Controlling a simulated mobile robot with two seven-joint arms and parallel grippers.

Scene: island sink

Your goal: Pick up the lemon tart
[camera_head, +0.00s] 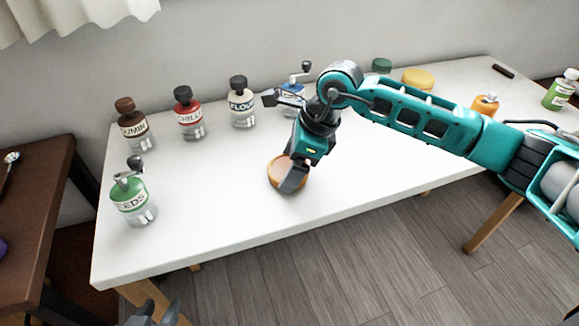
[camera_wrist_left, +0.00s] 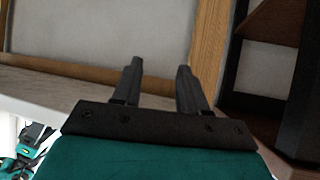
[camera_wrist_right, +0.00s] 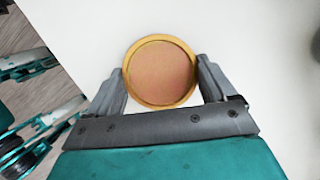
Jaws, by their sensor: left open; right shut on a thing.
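The lemon tart (camera_head: 276,172), a round tan crust with a pinkish-brown filling, is at the white table's front middle. My right gripper (camera_head: 292,178) reaches down over it and hides part of it in the head view. In the right wrist view the tart (camera_wrist_right: 160,73) sits between the two fingers of the right gripper (camera_wrist_right: 162,85), which are shut on its sides. Whether the tart touches the table is hard to tell. My left gripper (camera_wrist_left: 154,85) is open and empty, low in front of the table; its fingertips (camera_head: 160,314) show at the bottom edge of the head view.
On the white table (camera_head: 225,200), cumin (camera_head: 134,128), chilli (camera_head: 188,115) and flour (camera_head: 241,105) jars stand along the back. A green seeds jar (camera_head: 132,196) stands at the left. A yellow round thing (camera_head: 418,80) is at the back right.

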